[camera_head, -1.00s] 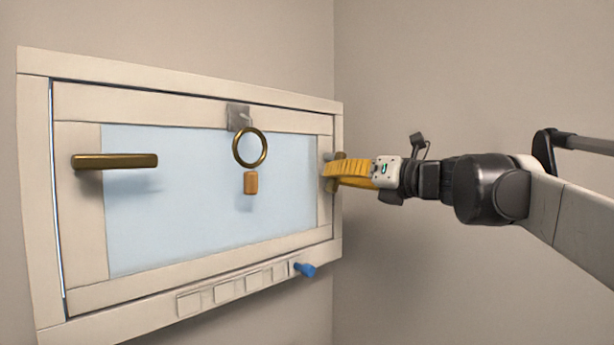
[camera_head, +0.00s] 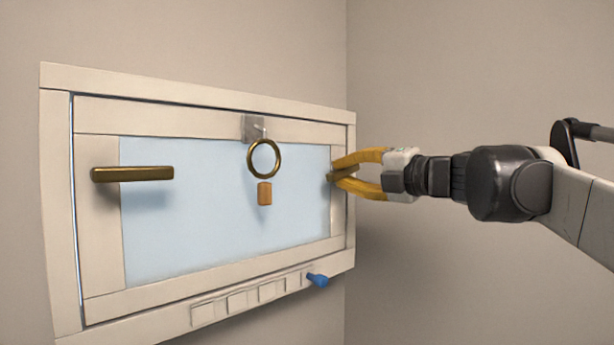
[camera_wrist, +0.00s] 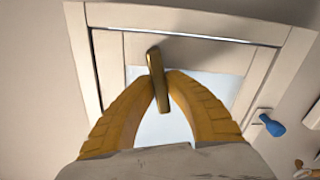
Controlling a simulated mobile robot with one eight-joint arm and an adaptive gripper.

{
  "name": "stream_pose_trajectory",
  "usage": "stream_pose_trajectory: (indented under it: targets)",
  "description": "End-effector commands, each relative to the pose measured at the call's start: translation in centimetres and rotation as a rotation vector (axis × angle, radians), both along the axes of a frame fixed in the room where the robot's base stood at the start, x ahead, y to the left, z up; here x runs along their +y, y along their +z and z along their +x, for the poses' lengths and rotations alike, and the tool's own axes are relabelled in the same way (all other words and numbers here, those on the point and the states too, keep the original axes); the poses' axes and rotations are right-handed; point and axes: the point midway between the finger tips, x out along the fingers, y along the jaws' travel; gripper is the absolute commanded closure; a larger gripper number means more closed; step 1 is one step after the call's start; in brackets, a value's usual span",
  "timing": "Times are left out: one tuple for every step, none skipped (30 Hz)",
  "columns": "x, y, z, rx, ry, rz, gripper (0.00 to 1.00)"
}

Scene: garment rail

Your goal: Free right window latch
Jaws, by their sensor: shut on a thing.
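The right window latch is a brass bar; in the wrist view its near-vertical length (camera_wrist: 154,62) lies between my yellow fingertips. In the head view only a small dark part of it (camera_head: 330,178) shows at the right window stile, mostly hidden by the fingers. My gripper (camera_head: 335,173) is shut on this latch, its fingers bowed apart behind the tips. The window (camera_head: 210,215) is a pale blue pane in a cream sash, which sits in its outer frame. In the wrist view the latch lies roughly square to the frame's right side.
A matching brass latch (camera_head: 132,174) lies horizontal on the left stile. A brass ring (camera_head: 264,158) hangs below a grey bracket (camera_head: 254,127), with an orange tag (camera_head: 264,193) under it. A blue knob (camera_head: 317,280) sticks out at the lower right, beside several cream blocks (camera_head: 237,301).

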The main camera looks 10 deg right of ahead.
Motion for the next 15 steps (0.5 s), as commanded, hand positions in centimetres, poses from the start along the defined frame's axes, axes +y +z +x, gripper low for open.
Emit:
stream_pose_trajectory:
  targets:
    - [0.03, 0.19, -0.01, 0.014, 0.000, 0.021, 1.00]
    - [0.05, 0.24, -0.01, 0.023, 0.000, 0.034, 1.00]
    - [0.06, 0.30, -0.02, 0.032, 0.000, 0.050, 1.00]
    - [0.06, 0.35, -0.03, 0.040, 0.000, 0.060, 1.00]
    - [0.08, 0.39, -0.03, 0.046, 0.000, 0.070, 1.00]
    - [0.09, 0.44, -0.04, 0.053, 0.001, 0.081, 1.00]
    - [0.09, 0.47, -0.04, 0.058, 0.001, 0.089, 1.00]
    - [0.09, 0.50, -0.04, 0.062, 0.001, 0.095, 1.00]
    - [0.09, 0.54, -0.04, 0.068, 0.001, 0.103, 1.00]
    - [0.10, 0.56, -0.05, 0.071, 0.001, 0.109, 1.00]
    - [0.10, 0.58, -0.05, 0.074, 0.001, 0.113, 1.00]
    - [0.10, 0.60, -0.05, 0.077, 0.001, 0.117, 1.00]
    - [0.10, 0.61, -0.05, 0.078, 0.000, 0.120, 1.00]
    - [0.10, 0.61, -0.05, 0.080, 0.000, 0.121, 1.00]
    - [0.10, 0.62, -0.05, 0.081, 0.000, 0.124, 1.00]
